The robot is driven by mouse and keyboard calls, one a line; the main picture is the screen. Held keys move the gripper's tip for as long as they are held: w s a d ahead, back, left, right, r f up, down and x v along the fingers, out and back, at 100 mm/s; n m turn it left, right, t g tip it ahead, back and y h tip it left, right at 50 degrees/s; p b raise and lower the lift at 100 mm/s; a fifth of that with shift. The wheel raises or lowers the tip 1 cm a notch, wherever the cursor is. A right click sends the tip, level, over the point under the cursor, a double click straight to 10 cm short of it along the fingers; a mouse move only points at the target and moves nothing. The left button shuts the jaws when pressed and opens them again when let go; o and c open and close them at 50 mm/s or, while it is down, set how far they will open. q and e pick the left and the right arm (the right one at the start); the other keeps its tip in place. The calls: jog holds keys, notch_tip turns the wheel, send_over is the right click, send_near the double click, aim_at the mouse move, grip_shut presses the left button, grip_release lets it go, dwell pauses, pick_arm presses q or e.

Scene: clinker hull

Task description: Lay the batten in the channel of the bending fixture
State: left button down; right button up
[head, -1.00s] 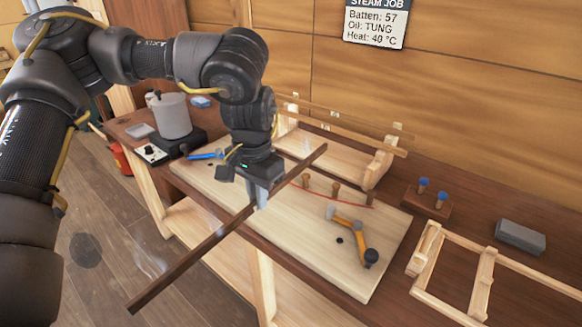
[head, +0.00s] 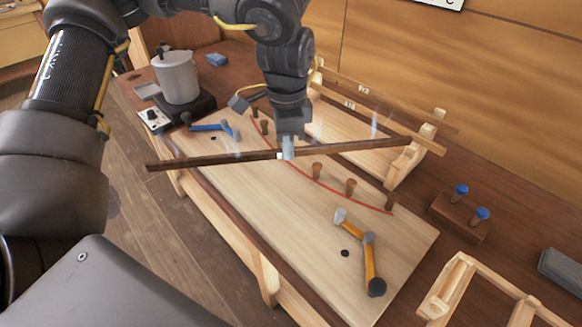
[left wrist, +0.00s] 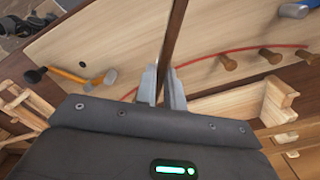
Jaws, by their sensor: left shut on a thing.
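The batten (head: 210,160) is a long dark brown strip, with faint wisps of steam near it. My left gripper (head: 287,150) is shut on it near its middle and holds it above the bending fixture. In the left wrist view the batten (left wrist: 175,38) runs up between the fingers (left wrist: 162,88). The fixture is a pale board (head: 290,230) with several brown pegs (head: 351,187) along a curved red line (head: 330,187). My right gripper is not in view.
An orange-handled clamp (head: 368,262) lies on the board, and a blue one (head: 210,127) at its far left. A pot (head: 177,77) stands on a hotplate at back left. A wooden rack (head: 405,160) stands behind, and a block with blue-topped pins (head: 458,217) sits at right.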

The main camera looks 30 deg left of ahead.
pick_arm(q)
jog(key=m, duration=0.5)
jog(key=shift+s+r, duration=0.1)
jog(key=shift+s, duration=0.2)
jog(key=s+n, duration=0.2)
jog(key=n, duration=0.8)
jog(key=s+a+n, duration=0.1)
jog(key=n, duration=0.9)
jog(key=s+n, duration=0.2)
jog(key=n, duration=0.8)
jog(key=shift+s+a+r+p, duration=0.15)
jog(key=shift+s+r+p, duration=0.15)
jog(key=shift+r, duration=0.1)
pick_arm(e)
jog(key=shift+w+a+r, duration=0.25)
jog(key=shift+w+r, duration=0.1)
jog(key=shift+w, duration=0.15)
pick_arm(q)
jog(key=shift+w, duration=0.1)
